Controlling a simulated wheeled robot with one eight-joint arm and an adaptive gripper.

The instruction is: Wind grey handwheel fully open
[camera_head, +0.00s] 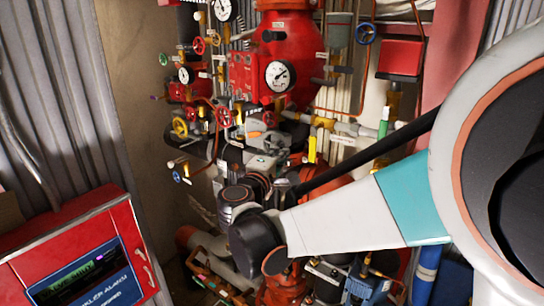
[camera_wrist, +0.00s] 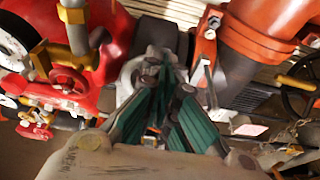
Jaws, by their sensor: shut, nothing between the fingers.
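My gripper (camera_wrist: 163,62) is shut and empty in the wrist view, its green-padded fingers meeting toward the top. In the head view my gripper (camera_head: 268,140) is among the pipes below the large red valve body, and its fingertips are hard to make out. A dark grey-black spoked wheel (camera_wrist: 285,98) is partly cut off at the right edge of the wrist view, apart from the fingers. I cannot tell whether it is the grey handwheel. No clearly grey handwheel shows in the head view, where my arm hides part of the pipework.
A red handwheel (camera_wrist: 68,86) is left of my fingers, and an orange-red flanged pipe (camera_wrist: 255,42) is to their right. Pipes crowd the space.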

